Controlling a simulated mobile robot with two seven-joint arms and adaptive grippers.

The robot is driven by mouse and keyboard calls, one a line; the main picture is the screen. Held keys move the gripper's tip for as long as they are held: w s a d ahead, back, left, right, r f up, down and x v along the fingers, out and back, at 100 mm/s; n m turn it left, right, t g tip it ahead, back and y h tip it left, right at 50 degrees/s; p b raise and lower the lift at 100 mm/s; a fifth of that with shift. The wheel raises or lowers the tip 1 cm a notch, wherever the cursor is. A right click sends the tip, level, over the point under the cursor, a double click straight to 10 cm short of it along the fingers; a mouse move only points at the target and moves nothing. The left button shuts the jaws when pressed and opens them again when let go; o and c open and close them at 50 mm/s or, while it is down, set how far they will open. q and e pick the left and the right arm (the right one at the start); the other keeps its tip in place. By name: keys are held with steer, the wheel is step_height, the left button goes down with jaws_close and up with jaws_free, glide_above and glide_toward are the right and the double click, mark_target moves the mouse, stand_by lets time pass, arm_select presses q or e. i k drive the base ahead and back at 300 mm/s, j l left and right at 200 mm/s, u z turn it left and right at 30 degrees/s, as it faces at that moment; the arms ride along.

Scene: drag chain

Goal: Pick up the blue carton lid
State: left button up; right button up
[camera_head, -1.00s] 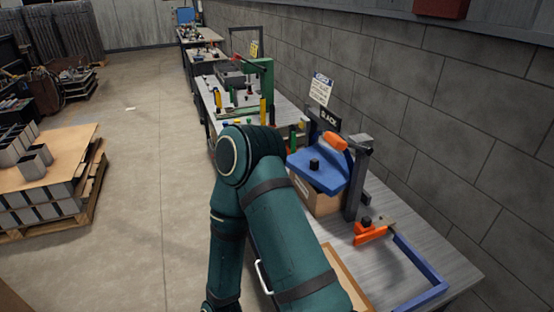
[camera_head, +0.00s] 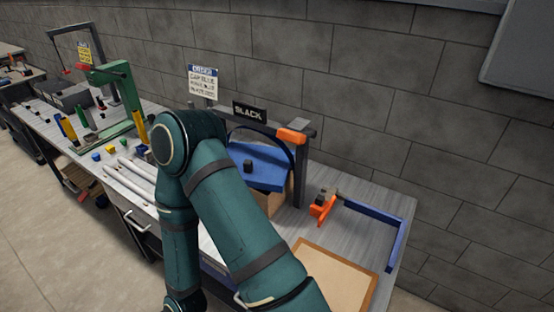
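The blue carton lid (camera_head: 262,176) has a black knob (camera_head: 248,165) on its top. It sits tilted on a brown cardboard carton (camera_head: 277,204) on the grey workbench. One of my teal arms stands in front and hides the left edge of the lid and part of the carton. No fingertips of either gripper show in this view.
A dark frame with an orange piece (camera_head: 291,136) and a "SLACK" sign (camera_head: 250,113) stands close behind and right of the lid. An orange clamp (camera_head: 323,208), a blue bar (camera_head: 368,212) and a wood-edged board (camera_head: 336,279) lie to the right. White tubes (camera_head: 135,179) lie left.

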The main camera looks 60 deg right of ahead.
mark_target(265, 167)
steer(key=i+j+z, duration=0.1)
steer(key=z, duration=0.35)
steer(key=i+j+z, duration=0.1)
steer(key=z, duration=0.35)
steer(key=i+j+z, duration=0.15)
steer(key=z, duration=0.3)
steer(key=j+z, duration=0.25)
steer(key=z, duration=0.2)
steer(key=i+j+z, duration=0.1)
steer(key=z, duration=0.3)
steer(key=j+z, duration=0.45)
steer(key=l, duration=0.1)
